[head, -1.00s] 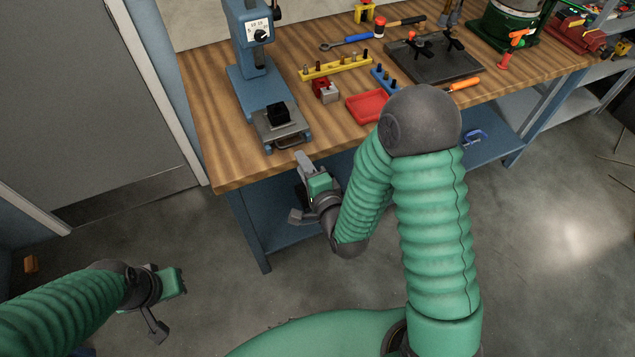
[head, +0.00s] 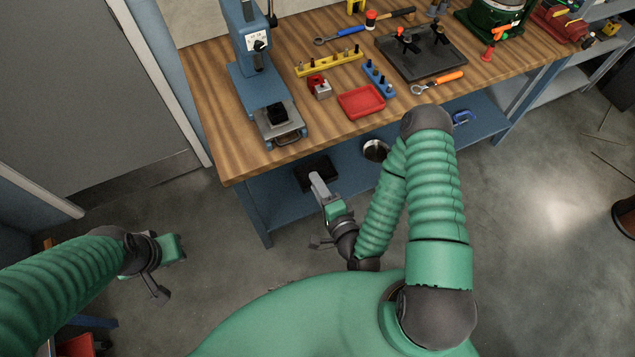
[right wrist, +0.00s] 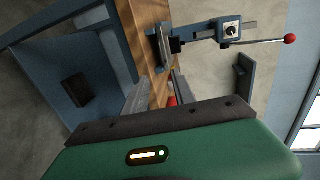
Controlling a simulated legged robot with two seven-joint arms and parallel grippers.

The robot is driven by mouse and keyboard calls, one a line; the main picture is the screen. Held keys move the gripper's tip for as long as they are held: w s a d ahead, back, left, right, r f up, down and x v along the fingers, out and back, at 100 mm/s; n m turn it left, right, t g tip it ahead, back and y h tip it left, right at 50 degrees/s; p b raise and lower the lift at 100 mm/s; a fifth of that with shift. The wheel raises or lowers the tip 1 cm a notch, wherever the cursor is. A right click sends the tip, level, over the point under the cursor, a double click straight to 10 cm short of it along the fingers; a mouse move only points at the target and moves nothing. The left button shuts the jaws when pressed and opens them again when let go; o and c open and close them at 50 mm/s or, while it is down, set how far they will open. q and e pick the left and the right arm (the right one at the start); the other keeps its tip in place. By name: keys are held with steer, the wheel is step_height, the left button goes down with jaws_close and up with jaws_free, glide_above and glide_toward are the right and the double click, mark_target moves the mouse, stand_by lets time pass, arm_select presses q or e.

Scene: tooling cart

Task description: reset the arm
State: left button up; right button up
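My right gripper (head: 319,214) hangs in front of the workbench's near edge, over the floor and lower shelf. Its two grey fingers are spread apart with nothing between them. In the right wrist view the fingers (right wrist: 158,85) also stand apart, with the bench edge and blue press beyond. My right arm (head: 436,190) is bent, its elbow raised near the bench front. My left gripper (head: 165,270) is at the lower left over the floor. One finger points down; the other cannot be made out, and no held object shows.
The wooden workbench (head: 215,133) carries a blue press (head: 260,85), a red tray (head: 361,101), a yellow rack (head: 329,63), a blue rack (head: 379,80) and a black plate (head: 422,55). Below, the blue shelf (head: 275,200) holds a dark block (head: 315,170) and a round dish (head: 375,150).

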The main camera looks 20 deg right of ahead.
steer(key=shift+a, duration=0.15)
steer(key=s+d+r+n+g, duration=0.3)
steer(key=s+r+n+g, duration=0.4)
steer(key=n+g, duration=0.5)
step_height(320, 180, up, 2)
steer(key=n, duration=0.5)
steer(key=shift+s+r+n+g+h, duration=0.15)
steer(key=shift+s+n+g+h, duration=0.15)
steer(key=shift+s+g, duration=0.1)
